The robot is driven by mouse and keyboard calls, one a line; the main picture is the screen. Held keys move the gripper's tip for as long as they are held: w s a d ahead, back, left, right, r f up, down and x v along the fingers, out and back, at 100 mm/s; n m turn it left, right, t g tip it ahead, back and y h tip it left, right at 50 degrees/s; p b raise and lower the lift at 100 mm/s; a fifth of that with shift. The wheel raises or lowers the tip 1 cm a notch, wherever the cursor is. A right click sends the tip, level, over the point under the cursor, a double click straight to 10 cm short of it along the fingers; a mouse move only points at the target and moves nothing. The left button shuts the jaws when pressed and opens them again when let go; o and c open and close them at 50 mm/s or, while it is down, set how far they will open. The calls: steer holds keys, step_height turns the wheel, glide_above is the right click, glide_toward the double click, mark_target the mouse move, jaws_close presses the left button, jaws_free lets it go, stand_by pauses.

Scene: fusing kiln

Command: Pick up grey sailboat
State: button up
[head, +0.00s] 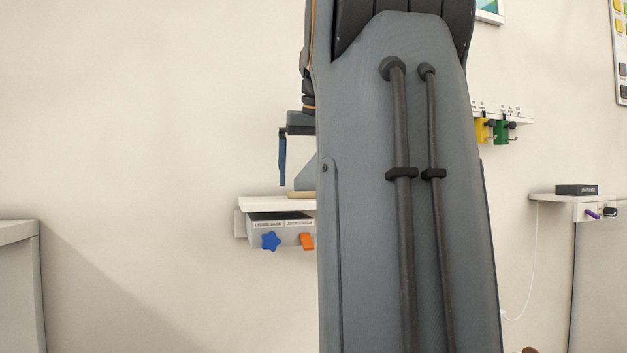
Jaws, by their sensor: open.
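The grey sailboat (306,177) shows as a grey sail shape on a flat tan piece, on top of a white wall shelf (276,204). Its right part is hidden behind my arm. My gripper (283,170) points down above the shelf, just left of the sail in the picture. One dark blue finger shows; the other is hidden by my arm. The gripper is open. The visible finger ends above the shelf top, and nothing is seen held in it.
Under the shelf, a grey panel (285,226) carries a blue star knob (271,241) and an orange piece (307,241). To the right are a rack with yellow and green pieces (501,131) and a shelf with a dark box (577,190). A pale cabinet (20,290) stands left.

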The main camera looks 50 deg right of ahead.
steer(key=shift+x, duration=1.05)
steer(key=c, duration=1.2)
steer(key=shift+r, duration=0.15)
